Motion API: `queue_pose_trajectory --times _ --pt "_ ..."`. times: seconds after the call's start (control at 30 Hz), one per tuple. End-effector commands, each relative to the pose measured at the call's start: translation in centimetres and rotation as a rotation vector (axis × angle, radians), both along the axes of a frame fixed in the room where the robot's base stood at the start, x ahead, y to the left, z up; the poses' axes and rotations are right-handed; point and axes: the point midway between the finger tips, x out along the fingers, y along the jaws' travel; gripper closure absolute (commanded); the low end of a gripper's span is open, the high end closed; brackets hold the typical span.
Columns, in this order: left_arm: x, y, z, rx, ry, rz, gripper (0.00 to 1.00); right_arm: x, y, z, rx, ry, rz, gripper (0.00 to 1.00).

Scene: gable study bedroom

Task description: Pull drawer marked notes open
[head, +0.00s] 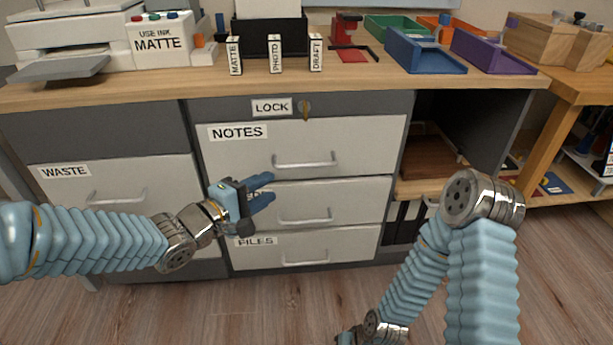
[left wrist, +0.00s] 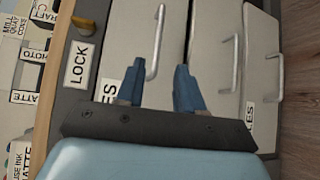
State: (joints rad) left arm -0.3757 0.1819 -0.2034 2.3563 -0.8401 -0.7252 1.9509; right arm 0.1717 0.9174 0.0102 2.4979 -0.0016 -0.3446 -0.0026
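The drawer marked NOTES (head: 240,152) is the top one in the middle column of the desk and looks shut. Its silver bar handle (head: 305,162) is free; the handle also shows in the left wrist view (left wrist: 158,42), upright in that turned picture. My left gripper (head: 267,190) is in front of the drawers, left of and below the handle, with its blue fingers apart and nothing between them. The fingers (left wrist: 155,85) also show open in the left wrist view. The fingers hide part of the middle drawer's label.
Below are a middle drawer (head: 350,200) and a FILES drawer (head: 340,245). A WASTE drawer (head: 130,180) is at left. An open shelf space (head: 430,150) is at right.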

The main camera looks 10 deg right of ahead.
Motion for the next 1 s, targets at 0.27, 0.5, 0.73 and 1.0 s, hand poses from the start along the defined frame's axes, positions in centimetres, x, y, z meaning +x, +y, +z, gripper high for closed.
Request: queue_pose_trajectory --times 0.27,0.5,0.73,1.0 --pt "2.7 -3.1 -0.5 -0.011 0.004 -0.007 0.63 0.0 0.1 -0.8 0.002 0.001 0.001 0.57" --pt "6.6 -7.0 -1.3 -0.010 0.003 -0.004 0.63 0.0 0.1 -1.4 0.002 0.001 0.000 0.57" --pt "8.9 -9.2 -1.6 -0.008 0.004 -0.002 0.63 0.0 0.1 -1.7 0.002 0.000 0.000 0.57" --pt "9.4 -9.7 -1.7 -0.010 0.004 -0.001 0.63 0.0 0.1 -1.7 0.002 0.000 0.000 0.57"
